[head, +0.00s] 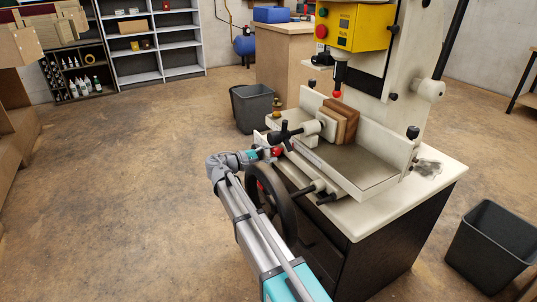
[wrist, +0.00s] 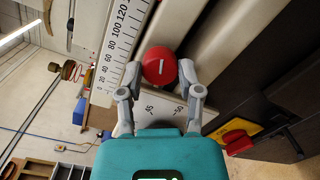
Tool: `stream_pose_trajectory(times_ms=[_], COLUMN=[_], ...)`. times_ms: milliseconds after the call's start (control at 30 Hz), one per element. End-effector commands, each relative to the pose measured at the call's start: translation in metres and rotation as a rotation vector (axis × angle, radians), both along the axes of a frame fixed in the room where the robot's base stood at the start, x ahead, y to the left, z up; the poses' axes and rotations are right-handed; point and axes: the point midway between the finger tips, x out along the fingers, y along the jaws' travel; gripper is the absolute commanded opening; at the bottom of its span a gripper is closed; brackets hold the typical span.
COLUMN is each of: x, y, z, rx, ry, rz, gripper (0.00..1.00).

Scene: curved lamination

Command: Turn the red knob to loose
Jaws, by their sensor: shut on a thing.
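The red knob (wrist: 160,66) is round with a white line mark on its face. In the wrist view it sits between the two grey fingers of my gripper (wrist: 160,80), which are shut on it. It is on a machine beside a white scale with black numbers (wrist: 124,32); a small plate with marks such as -15 and -5 (wrist: 165,108) lies just below it. In the head view the red knob (head: 277,151) shows at the tip of my gripper (head: 268,154), at the left front edge of the machine table.
A black handwheel (head: 284,212) stands close beside my arm. A black-handled clamp (head: 285,134) and stacked wood strips (head: 342,118) are on the machine. Black bins (head: 252,104) stand on the floor. Another red knob (wrist: 237,141) is at lower right in the wrist view. The floor at left is clear.

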Motion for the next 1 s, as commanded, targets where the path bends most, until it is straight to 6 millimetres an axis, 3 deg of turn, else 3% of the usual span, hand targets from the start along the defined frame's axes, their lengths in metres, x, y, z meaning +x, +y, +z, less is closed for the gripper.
stream_pose_trajectory(times_ms=[67,700,1000], x=[-0.0005,-0.0012,-0.0017], y=[-0.0006,-0.0007,-0.0009], z=[-0.0006,-0.0016,-0.0015], rx=[0.002,-0.135,-0.146], ry=[0.001,0.210,0.227], rz=[-0.002,-0.003,-0.004], gripper=[0.00,0.00,0.00])
